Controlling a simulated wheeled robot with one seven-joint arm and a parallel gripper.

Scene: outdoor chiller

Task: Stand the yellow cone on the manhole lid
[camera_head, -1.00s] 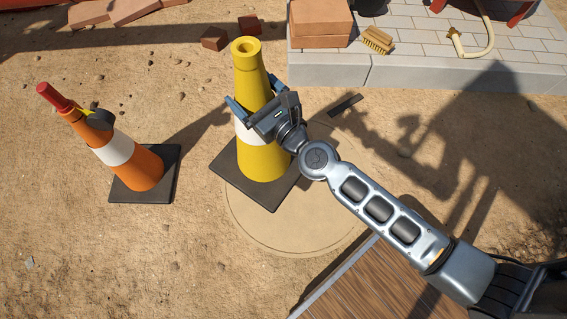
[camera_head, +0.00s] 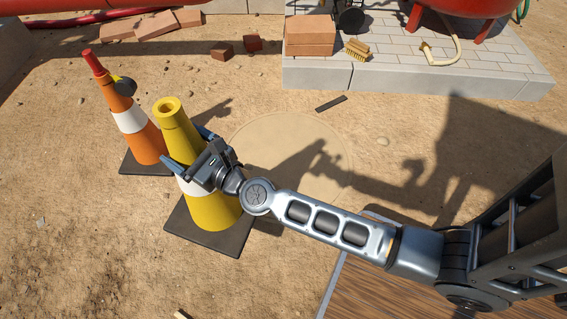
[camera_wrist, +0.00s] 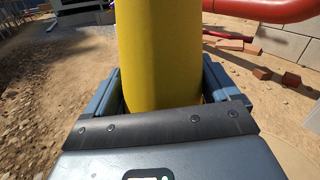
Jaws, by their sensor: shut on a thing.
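The yellow cone (camera_head: 212,212), with a white band and a dark square base, leans a little to the left in the head view. My gripper (camera_head: 187,147) is shut on its body from the right, near the band. In the wrist view the cone (camera_wrist: 158,55) fills the space between the fingers (camera_wrist: 160,92). The manhole lid (camera_head: 280,138) is a round, sand-coloured disc flush with the ground, behind and to the right of the cone. My arm's shadow crosses the lid. The cone's base appears off the lid; I cannot tell whether it touches the ground.
An orange cone (camera_head: 146,143) with a red top and a lamp stands close behind-left of the yellow cone. A dark strip (camera_head: 331,104) lies behind the lid. Bricks (camera_head: 310,36) and a brush (camera_head: 357,50) are on the paving. A wooden deck (camera_head: 390,285) is front right.

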